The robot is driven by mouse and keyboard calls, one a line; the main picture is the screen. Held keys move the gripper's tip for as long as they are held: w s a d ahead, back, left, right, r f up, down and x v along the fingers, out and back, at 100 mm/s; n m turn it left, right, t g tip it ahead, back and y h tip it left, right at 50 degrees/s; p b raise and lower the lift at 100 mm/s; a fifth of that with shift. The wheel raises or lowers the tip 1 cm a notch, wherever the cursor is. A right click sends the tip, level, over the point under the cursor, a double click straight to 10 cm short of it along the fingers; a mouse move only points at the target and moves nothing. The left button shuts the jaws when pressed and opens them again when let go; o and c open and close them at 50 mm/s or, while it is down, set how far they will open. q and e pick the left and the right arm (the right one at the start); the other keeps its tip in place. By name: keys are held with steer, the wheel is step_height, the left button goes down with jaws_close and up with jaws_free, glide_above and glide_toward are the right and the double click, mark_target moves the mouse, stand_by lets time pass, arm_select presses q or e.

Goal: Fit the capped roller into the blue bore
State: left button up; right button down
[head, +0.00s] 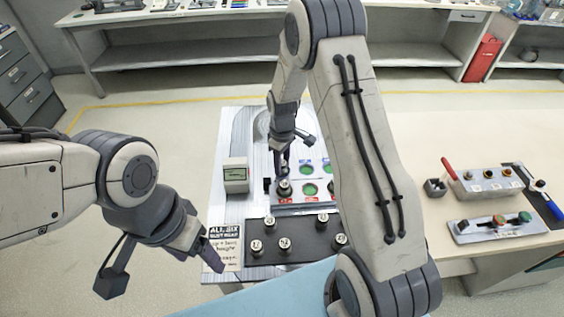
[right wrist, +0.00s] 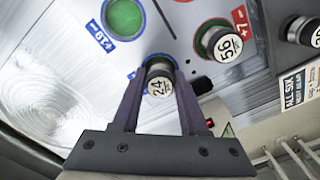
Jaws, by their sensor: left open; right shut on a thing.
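My right gripper (right wrist: 158,95) is shut on a dark roller with a white cap marked 24 (right wrist: 159,86). The roller is upright at a blue-labelled bore, whose blue edge shows just behind it; how deep it sits I cannot tell. In the head view the right gripper (head: 284,162) is at the back left of the bore plate (head: 322,202), and its roller is mostly hidden. An open green bore with a blue label (right wrist: 125,16) is beside it. A roller marked 56 (right wrist: 226,46) stands at a red-labelled bore. My left gripper (head: 212,256) is open and empty, left of the dark tray.
Several capped rollers stand on the dark tray (head: 268,228) in front of the plate. A pale box gauge (head: 235,176) and a printed sign (head: 224,246) are to the left. A button panel (head: 497,228) and a three-knob box (head: 488,180) lie on the right.

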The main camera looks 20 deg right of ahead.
steer(key=shift+f, duration=0.15)
steer(key=shift+c, duration=2.2)
jaws_free()
